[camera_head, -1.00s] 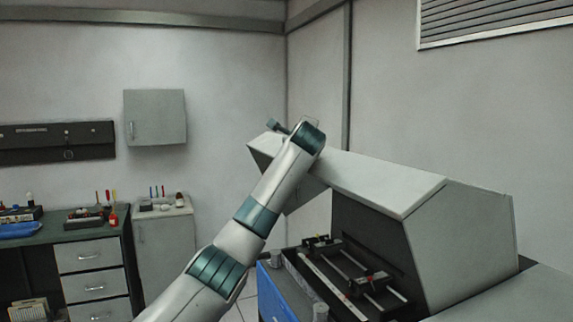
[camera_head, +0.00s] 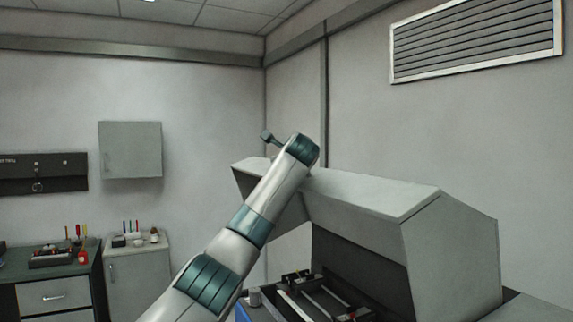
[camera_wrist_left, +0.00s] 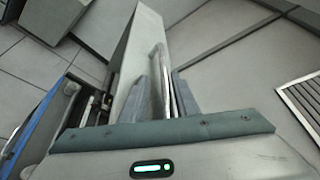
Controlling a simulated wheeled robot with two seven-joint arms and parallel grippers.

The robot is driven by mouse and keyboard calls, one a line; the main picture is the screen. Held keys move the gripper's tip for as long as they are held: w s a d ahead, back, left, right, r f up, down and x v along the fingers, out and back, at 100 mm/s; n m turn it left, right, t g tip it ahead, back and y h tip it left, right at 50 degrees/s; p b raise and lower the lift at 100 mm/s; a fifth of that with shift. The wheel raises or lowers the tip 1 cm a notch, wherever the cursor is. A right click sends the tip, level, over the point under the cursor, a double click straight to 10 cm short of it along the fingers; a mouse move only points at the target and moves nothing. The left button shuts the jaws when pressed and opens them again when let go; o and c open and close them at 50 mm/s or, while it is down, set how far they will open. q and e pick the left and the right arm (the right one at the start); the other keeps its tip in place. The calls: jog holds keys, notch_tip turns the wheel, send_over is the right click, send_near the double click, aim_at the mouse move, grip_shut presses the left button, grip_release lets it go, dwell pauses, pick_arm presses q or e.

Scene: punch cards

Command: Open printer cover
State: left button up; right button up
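The printer's grey cover (camera_head: 375,190) stands raised over its dark inner mechanism (camera_head: 325,300), which shows below it. My left arm reaches up across the front of the cover, and in the head view its gripper is hidden behind the wrist. In the left wrist view my left gripper (camera_wrist_left: 165,85) has its two fingers close on either side of a thin pale bar, the cover handle (camera_wrist_left: 159,75). The cover (camera_wrist_left: 131,58) runs beside the fingers there. My right gripper is in neither view.
A workbench (camera_head: 55,278) with tools and a low cabinet (camera_head: 140,285) stand at the left. A wall cabinet (camera_head: 130,150) and a vent (camera_head: 475,40) are on the walls. A blue panel (camera_wrist_left: 35,135) edges the printer.

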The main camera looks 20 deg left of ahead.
pick_arm(q)
jog(key=shift+s, duration=0.1)
jog(key=shift+b+v, duration=0.8)
jog(key=shift+b, duration=0.05)
jog(key=b+v, duration=0.8)
jog(key=v, duration=0.7)
jog(key=shift+s+d+r+b, duration=0.2)
jog(key=shift+s+d+b, duration=0.05)
jog(key=shift+b, duration=0.1)
jog(key=shift+f, duration=0.1)
